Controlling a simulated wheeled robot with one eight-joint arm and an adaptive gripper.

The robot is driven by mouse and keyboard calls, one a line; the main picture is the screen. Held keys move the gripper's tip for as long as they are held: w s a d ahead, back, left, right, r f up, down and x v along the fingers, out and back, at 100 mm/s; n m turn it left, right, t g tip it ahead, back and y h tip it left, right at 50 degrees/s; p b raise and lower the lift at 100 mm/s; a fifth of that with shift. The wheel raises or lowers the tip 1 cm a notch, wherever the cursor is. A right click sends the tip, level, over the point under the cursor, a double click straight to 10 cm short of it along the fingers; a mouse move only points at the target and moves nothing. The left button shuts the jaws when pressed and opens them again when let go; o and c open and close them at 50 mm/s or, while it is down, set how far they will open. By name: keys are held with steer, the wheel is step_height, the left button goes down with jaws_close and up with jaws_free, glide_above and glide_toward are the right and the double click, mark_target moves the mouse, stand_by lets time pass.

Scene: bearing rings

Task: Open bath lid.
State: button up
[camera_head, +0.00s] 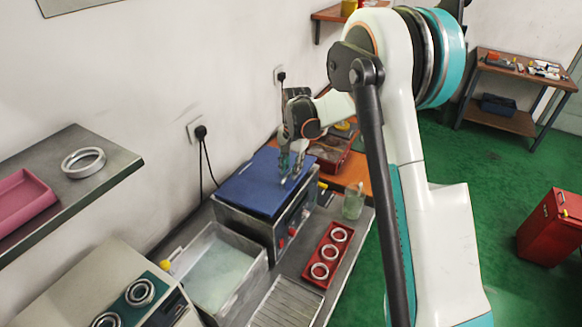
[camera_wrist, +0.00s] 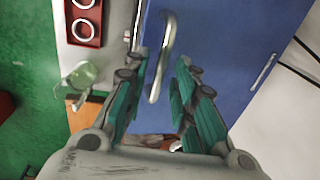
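The bath is a metal box (camera_head: 290,232) with a flat blue lid (camera_head: 250,186) lying closed on top. In the wrist view the blue lid (camera_wrist: 215,45) fills the middle, with a curved silver handle (camera_wrist: 166,45) near its left edge. A second silver handle (camera_wrist: 264,70) shows on the right side. My gripper (camera_head: 290,176) points down over the lid's right part. In the wrist view my gripper (camera_wrist: 159,68) has its teal fingers apart, with the curved handle in the gap between them. I cannot tell whether a finger touches it.
An open basin of liquid (camera_head: 243,297) stands left of the bath. A red tray with several rings (camera_head: 317,277) and a glass beaker (camera_head: 353,203) are to the right. A shelf (camera_head: 118,157) with a ring (camera_head: 83,163) juts out at left. The wall is close behind.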

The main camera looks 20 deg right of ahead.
jaws_close()
steer(key=shift+r, duration=0.15)
